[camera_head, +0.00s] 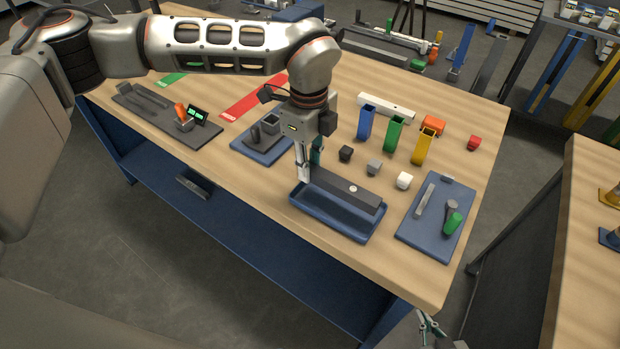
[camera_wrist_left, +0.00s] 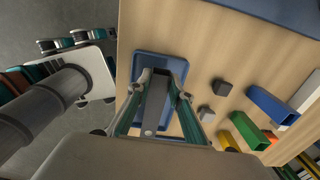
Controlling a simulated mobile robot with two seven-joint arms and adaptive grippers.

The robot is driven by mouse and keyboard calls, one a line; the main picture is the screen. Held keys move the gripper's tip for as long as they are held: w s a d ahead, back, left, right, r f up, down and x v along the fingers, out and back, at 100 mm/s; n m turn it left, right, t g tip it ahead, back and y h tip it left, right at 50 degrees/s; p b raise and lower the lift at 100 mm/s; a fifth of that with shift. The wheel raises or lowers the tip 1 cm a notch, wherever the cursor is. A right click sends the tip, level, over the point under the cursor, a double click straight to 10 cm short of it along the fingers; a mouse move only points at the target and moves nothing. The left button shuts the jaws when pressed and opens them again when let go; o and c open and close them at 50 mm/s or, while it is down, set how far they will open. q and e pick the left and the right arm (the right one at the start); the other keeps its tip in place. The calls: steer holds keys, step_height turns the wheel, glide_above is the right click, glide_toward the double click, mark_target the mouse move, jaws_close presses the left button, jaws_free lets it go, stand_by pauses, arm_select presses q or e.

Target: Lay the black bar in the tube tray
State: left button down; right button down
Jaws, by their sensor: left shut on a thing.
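The black bar (camera_head: 340,189) is held level by my left gripper (camera_head: 310,173), which is shut on it near its left end. The bar lies over the far side of the blue tube tray (camera_head: 330,228), along its length. I cannot tell whether it touches the tray. In the left wrist view, the bar (camera_wrist_left: 155,98) sits between the fingers of my left gripper (camera_wrist_left: 163,85), with the tray (camera_wrist_left: 178,63) beneath. My right gripper (camera_head: 430,326) shows only partly at the bottom edge, and its fingers are too small to judge.
A blue board (camera_head: 415,230) with a grey bar and a green-ended tool lies right of the tray. Another blue board (camera_head: 260,150) lies to the left.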

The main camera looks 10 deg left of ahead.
mark_target(310, 190)
arm_select(q)
steer(key=shift+f, duration=2.4)
arm_select(e)
steer(key=shift+w+r, duration=0.15)
steer(key=shift+w, duration=0.05)
arm_select(q)
steer(key=shift+f, duration=0.15)
steer(key=c, duration=1.8)
jaws_free()
arm_select(e)
steer(key=shift+w+a+r, duration=0.15)
arm_select(q)
steer(key=shift+r, duration=0.2)
step_height(310, 190, up, 10)
steer(key=shift+r, duration=0.95)
arm_select(e)
steer(key=shift+s+d+f, duration=0.2)
steer(key=shift+s+f, duration=0.05)
